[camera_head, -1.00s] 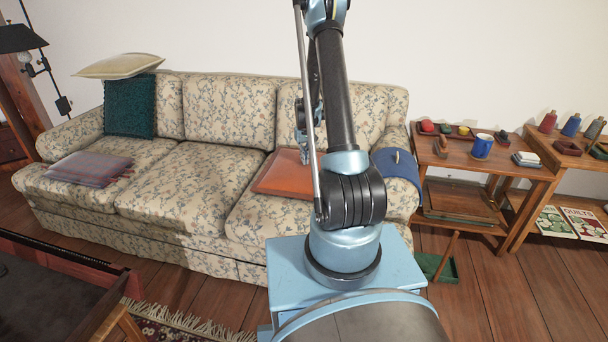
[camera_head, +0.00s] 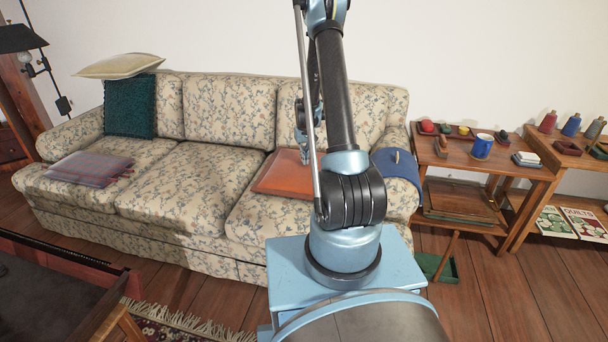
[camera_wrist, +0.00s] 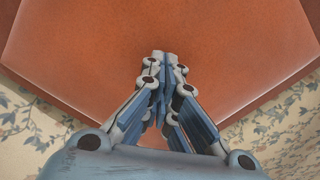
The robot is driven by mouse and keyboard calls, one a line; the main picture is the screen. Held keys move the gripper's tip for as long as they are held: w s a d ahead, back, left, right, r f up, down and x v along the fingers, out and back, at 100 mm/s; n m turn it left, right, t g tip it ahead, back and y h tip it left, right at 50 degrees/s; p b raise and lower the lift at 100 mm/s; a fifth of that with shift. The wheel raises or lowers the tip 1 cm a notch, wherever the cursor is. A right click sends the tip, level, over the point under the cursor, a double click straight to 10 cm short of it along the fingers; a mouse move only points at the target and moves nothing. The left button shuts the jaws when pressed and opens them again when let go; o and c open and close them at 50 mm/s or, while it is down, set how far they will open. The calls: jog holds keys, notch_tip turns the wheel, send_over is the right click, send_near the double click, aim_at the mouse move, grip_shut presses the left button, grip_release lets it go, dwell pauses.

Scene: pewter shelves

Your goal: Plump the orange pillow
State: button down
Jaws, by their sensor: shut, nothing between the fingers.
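The orange pillow (camera_head: 284,175) lies flat on the right seat of the floral sofa, partly hidden behind my arm in the head view. In the wrist view the orange pillow (camera_wrist: 100,45) fills most of the picture, with one corner toward the bottom. My gripper (camera_wrist: 163,58) is shut and empty, its fingertips over the pillow. I cannot tell whether they touch it. In the head view my gripper (camera_head: 305,158) shows only in part behind the arm, above the pillow.
The floral sofa (camera_head: 165,200) holds a teal pillow (camera_head: 130,105), a cream pillow (camera_head: 118,65) and a plaid pillow (camera_head: 90,169). A blue cloth (camera_head: 397,164) lies over its right arm. A wooden side table (camera_head: 455,155) with small items stands right.

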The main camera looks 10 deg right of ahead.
jog(key=shift+f, duration=0.1)
jog(key=shift+f, duration=0.8)
jog(key=shift+f, duration=0.15)
dwell(0.4)
jog(key=shift+r, duration=0.2)
jog(key=shift+r, duration=1.35)
jog(key=shift+f, duration=0.2)
jog(key=shift+f, duration=1.2)
